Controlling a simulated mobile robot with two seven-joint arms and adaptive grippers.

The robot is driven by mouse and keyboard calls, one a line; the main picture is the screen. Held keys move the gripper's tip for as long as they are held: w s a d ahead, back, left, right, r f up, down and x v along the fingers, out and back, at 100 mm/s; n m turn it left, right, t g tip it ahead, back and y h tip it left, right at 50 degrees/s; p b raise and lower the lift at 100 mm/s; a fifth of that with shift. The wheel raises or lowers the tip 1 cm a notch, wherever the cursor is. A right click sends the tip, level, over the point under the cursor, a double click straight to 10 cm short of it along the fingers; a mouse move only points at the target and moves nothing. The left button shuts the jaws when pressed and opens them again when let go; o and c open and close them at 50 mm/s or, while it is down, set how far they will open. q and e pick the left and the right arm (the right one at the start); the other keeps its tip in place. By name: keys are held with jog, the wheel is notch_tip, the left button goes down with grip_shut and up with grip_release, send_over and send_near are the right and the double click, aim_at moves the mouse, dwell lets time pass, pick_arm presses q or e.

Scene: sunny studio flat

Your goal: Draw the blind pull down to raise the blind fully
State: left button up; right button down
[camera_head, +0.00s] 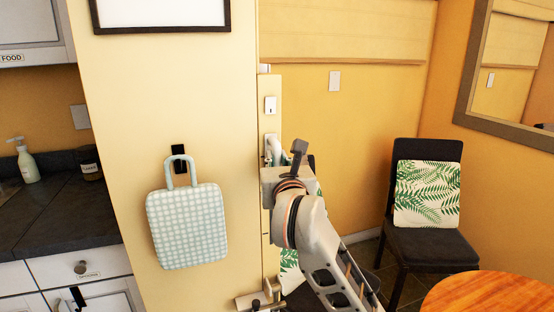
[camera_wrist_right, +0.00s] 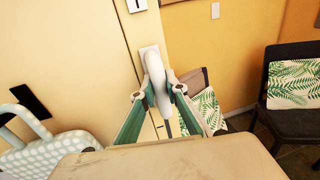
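The blind pull (camera_wrist_right: 157,85) is a pale, smooth, elongated handle beside the narrow wall edge, in front of a white plate. My right gripper (camera_wrist_right: 158,94) has a fingertip against each side of it and looks shut on it. In the head view, the right gripper (camera_head: 285,155) is at the wall edge, and its wrist hides most of the pull. A pale cream panel with horizontal folds, seemingly the blind (camera_head: 340,35), hangs at the top of the far wall. Its upper part is out of frame.
A checked bag (camera_head: 187,225) hangs from a black hook left of the wall edge. A dark chair (camera_head: 430,243) with a leaf-print cushion stands at right, near a round wooden table (camera_head: 490,292). A kitchen counter (camera_head: 50,210) is at left.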

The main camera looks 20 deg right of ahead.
pick_arm(q)
notch_tip(320, 180, down, 8)
jog(key=b, duration=1.3)
jog(key=shift+w+r+m, duration=0.25)
jog(key=shift+w+m, duration=0.05)
jog(key=shift+w, duration=0.1)
pick_arm(e)
notch_tip(320, 180, down, 25)
jog(key=c, duration=2)
grip_release()
jog(key=shift+r, duration=0.15)
